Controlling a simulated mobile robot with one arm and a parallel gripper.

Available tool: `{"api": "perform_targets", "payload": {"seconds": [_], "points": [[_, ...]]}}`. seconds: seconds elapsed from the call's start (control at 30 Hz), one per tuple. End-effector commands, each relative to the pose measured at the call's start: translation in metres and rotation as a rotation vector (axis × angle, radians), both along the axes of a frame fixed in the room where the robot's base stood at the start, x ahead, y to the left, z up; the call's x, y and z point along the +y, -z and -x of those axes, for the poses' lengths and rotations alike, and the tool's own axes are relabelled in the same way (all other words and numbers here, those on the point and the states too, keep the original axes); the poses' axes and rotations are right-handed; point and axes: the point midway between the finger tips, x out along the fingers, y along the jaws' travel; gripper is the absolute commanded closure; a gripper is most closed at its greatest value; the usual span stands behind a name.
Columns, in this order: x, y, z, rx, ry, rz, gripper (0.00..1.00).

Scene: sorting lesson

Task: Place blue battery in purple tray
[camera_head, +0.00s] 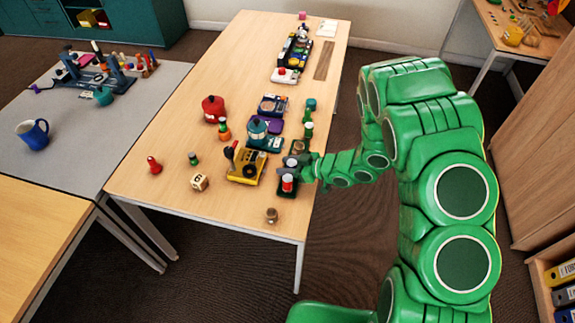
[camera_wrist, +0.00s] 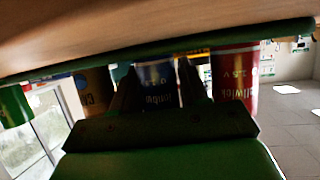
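The blue battery (camera_wrist: 157,85) stands between the two fingers of my gripper (camera_wrist: 158,92) in the wrist view, which looks upside down. The fingers lie close along both its sides; whether they press on it I cannot tell. In the head view my gripper (camera_head: 303,170) is low over the right edge of the table, and I cannot make out the blue battery there.
A red battery (camera_wrist: 235,75) stands right of the fingers in the wrist view, a brownish one (camera_wrist: 97,92) left. In the head view a yellow device (camera_head: 245,166) is close left of my gripper. A die (camera_head: 199,182) and red pot (camera_head: 213,108) are farther left. The front table corner is mostly clear.

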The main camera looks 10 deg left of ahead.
Motion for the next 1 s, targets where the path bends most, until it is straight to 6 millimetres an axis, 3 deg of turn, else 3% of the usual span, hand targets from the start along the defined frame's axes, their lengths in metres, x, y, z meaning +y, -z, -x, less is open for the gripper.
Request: {"api": "perform_targets", "payload": {"seconds": [0.13,0.67,1.0], "points": [[0.000,0.000,0.000,0.000,0.000,0.000,0.36],[0.000,0.000,0.000,0.001,-0.001,0.000,0.36],[-0.030,-0.011,0.006,0.003,0.002,0.001,0.36]]}}
